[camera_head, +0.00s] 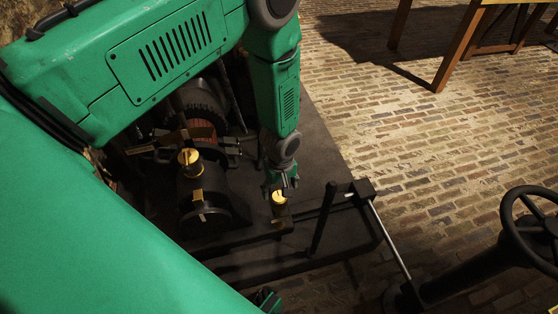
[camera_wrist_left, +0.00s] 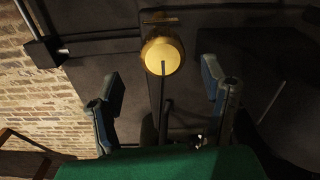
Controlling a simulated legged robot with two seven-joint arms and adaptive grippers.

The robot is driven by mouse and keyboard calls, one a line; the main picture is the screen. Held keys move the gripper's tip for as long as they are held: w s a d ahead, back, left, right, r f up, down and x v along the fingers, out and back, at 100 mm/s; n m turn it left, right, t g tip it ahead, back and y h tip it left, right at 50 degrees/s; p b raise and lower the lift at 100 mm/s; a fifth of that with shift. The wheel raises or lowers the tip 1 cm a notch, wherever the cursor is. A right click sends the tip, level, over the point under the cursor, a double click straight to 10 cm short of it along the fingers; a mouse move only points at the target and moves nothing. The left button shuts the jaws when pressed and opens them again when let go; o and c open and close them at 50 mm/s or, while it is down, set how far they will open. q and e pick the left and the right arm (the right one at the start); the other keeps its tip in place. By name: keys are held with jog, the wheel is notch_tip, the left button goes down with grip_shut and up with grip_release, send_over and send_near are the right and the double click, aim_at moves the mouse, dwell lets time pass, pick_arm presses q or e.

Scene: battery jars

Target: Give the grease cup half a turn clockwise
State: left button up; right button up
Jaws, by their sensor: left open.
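A brass grease cup (camera_head: 279,198) with a round yellow cap stands at the near edge of the dark machine base. My left gripper (camera_head: 284,184) is right by its cap, coming from above and behind. In the left wrist view the cap (camera_wrist_left: 162,56) shows round and bright, with a dark thin line running down from its middle. The two fingers of my left gripper (camera_wrist_left: 164,95) are spread wide and empty; the cap lies ahead of the gap between them. I see no contact. A green and black part of mine, possibly my right gripper (camera_head: 266,299), shows at the bottom edge.
A second brass cap (camera_head: 189,156) sits on a black machine housing (camera_head: 202,185) to the left. A black lever (camera_head: 323,218) stands right of the grease cup. A black handwheel (camera_head: 533,232) is at far right. Brick floor (camera_head: 420,140) lies open beyond the base.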

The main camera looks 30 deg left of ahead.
aim_at(279, 195)
pick_arm(q)
jog(key=f, duration=0.2)
jog(key=f+b, duration=0.1)
jog(key=f, duration=0.1)
jog(key=shift+a+f, duration=0.2)
jog(key=shift+f, duration=0.15)
jog(key=shift+a+f, duration=0.25)
jog(key=shift+f, duration=0.35)
jog(key=shift+d, duration=0.15)
jog(key=shift+d+r, duration=0.1)
jog(key=c, duration=1.2)
